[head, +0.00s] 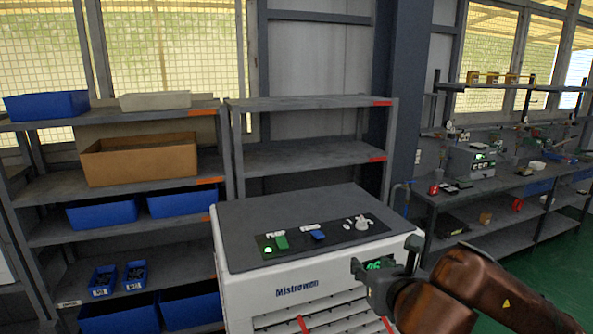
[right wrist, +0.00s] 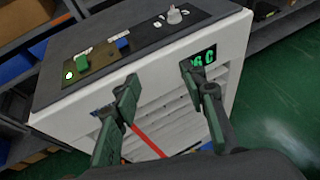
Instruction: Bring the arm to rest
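My right gripper (head: 385,256) is in front of the right side of a white cabinet (head: 290,289) in the head view. In the right wrist view my right gripper (right wrist: 158,84) is open, with nothing between its fingers and the cabinet front behind them. A dark panel (head: 342,243) lies on the cabinet's grey top. It carries a lit green light (head: 268,250), a green block (head: 281,242), a blue block (head: 318,236) and a white knob (head: 361,223). The gripper is apart from these controls. My left gripper is not in view.
Green digits (right wrist: 203,57) show on a dark patch near the right finger. Grey shelves (head: 130,190) with blue bins and a cardboard box (head: 140,158) stand left. A workbench (head: 470,195) with equipment stands right. Green floor (head: 545,262) is open between cabinet and bench.

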